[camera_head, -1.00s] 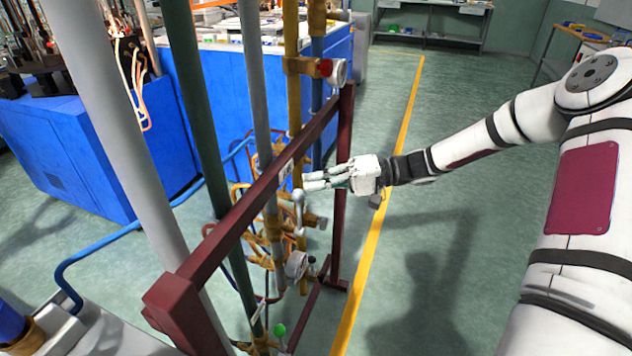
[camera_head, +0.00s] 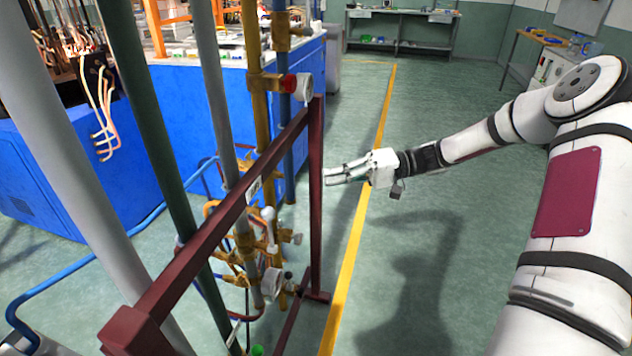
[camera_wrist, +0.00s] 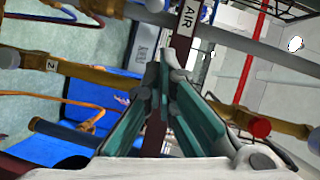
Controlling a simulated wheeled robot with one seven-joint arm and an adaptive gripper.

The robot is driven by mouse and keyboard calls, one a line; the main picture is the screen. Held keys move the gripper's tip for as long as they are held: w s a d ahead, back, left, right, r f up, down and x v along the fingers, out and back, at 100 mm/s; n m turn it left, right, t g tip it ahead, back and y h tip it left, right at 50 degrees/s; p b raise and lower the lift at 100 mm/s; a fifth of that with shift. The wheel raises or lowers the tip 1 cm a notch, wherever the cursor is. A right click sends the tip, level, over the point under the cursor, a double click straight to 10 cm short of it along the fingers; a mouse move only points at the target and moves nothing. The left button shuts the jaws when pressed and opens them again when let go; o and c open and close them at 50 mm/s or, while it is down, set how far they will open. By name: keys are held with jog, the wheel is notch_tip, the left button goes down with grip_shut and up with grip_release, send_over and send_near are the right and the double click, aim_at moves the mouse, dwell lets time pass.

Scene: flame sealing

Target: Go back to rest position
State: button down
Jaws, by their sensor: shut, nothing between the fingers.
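My gripper (camera_head: 345,172) is shut and empty at the end of my outstretched white arm in the head view. It points left, toward the dark red pipe frame (camera_head: 317,190), and appears just to the right of the frame's far upright. In the wrist view my gripper's green-padded fingers (camera_wrist: 166,80) come together at the tips, with nothing between them. Beyond them is the frame's beam with an "AIR" label (camera_wrist: 188,18).
Vertical pipes with brass valves (camera_head: 262,85), a red-knobbed fitting (camera_head: 296,86) and several gauges stand on the left. A blue machine cabinet (camera_head: 180,110) is behind them. Green floor right of the yellow line (camera_head: 352,240) is open. A workbench (camera_head: 400,14) stands at the back.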

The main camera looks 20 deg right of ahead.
jog(key=shift+d+r, duration=0.1)
jog(key=shift+d, duration=0.4)
jog(key=shift+s, duration=0.1)
jog(key=s+a+r+g+h+p, duration=0.2)
jog(key=s+a+r+h, duration=0.25)
jog(key=s, duration=0.25)
jog(key=s+a+r+g+h+p, duration=0.25)
jog(key=s+a+r+h, duration=0.2)
jog(key=s, duration=0.35)
jog(key=s+d+r+t+h+p, duration=0.1)
jog(key=s+r+t+h+p, duration=0.2)
jog(key=s+r, duration=0.3)
jog(key=s+d+r+t+h+p, duration=0.1)
jog(key=s+r+t+h+p, duration=0.2)
jog(key=s+r, duration=0.4)
jog(key=shift+s+d+m+h, duration=0.35)
jog(key=shift+s+h, duration=0.35)
jog(key=shift+s, duration=3.1)
